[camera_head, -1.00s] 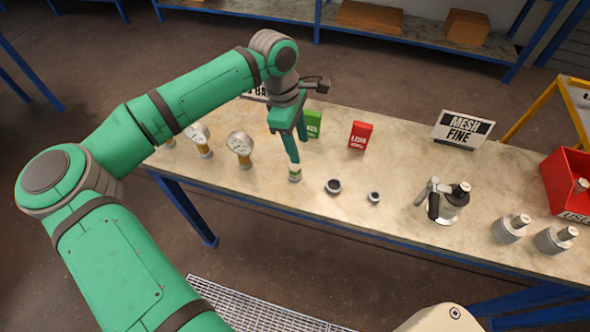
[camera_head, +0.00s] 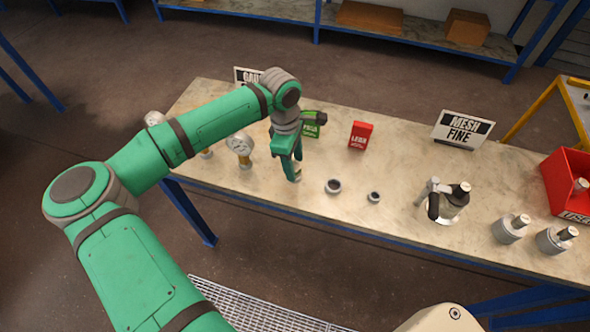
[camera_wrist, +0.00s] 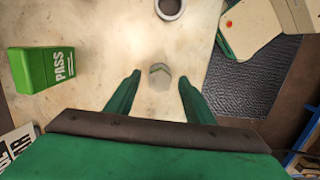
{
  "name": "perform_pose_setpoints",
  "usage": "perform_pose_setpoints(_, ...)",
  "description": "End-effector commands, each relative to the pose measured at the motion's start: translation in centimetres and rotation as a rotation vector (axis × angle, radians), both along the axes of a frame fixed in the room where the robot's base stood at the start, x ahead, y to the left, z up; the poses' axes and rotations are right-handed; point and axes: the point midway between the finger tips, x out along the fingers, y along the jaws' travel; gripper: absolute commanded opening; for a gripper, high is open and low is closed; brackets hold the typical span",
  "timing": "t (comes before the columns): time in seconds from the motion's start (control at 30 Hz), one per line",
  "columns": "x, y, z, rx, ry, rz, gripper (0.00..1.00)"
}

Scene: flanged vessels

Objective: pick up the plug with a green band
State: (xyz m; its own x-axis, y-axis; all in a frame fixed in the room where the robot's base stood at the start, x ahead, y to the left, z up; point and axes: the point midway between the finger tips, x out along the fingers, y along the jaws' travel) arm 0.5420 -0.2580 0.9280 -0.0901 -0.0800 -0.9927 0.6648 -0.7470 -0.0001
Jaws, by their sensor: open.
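The plug with a green band (camera_wrist: 160,75) is a small pale grey piece standing on the table, with a bit of green on it. In the wrist view it lies between the two green fingertips of my gripper (camera_wrist: 159,80), with a gap on each side. My gripper is open and points down. In the head view my gripper (camera_head: 292,174) is low over the table, and its fingers hide most of the plug.
A dark-rimmed ring (camera_head: 333,186) and a smaller one (camera_head: 374,197) stand to the right of the plug. Gauges (camera_head: 241,148) stand left. Behind are a green PASS box (camera_head: 311,128) and a red box (camera_head: 360,135). A lidded vessel (camera_head: 447,202) stands further right.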

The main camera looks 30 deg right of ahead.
Motion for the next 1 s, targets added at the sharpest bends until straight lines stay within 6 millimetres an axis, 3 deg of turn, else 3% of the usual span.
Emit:
perform_pose_setpoints(0.13,-0.1,-0.1,-1.6,-0.001,0.001,0.001,0.48)
perform_pose_setpoints(0.37,-0.1,-0.1,-1.8,0.0,-0.001,0.001,0.48)
perform_pose_setpoints(0.57,-0.1,-0.1,-1.8,0.0,0.0,0.001,0.01)
perform_pose_setpoints(1.0,-0.1,-0.1,-1.0,-0.001,-0.001,0.001,0.0)
